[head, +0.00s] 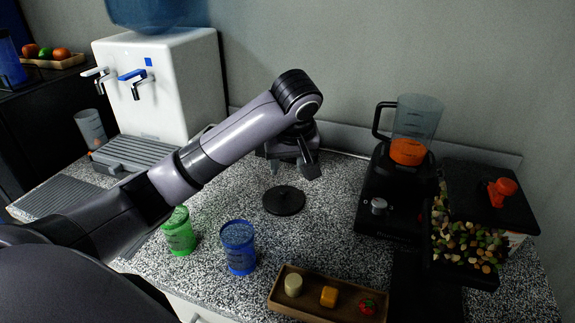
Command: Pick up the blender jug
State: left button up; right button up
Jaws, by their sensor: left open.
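The blender jug (416,118) is a see-through grey jug with a dark handle on its left side and orange in its lower part. It stands upright on the black blender base (390,205), which has a grey knob, at the right back of the counter. My left gripper (291,168) points down over the middle of the counter, to the left of the jug and clearly apart from it. It is open, and I see nothing held in it. My arm hides part of the counter's left side. My right gripper is not in view.
A black disc (284,200) lies below my left gripper. A green cup (179,232), a blue cup (239,248) and a wooden tray (279,297) with small foods stand in front. A water dispenser (185,85) stands back left.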

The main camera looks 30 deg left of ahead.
aim_at(418, 117)
jog(key=k, duration=1)
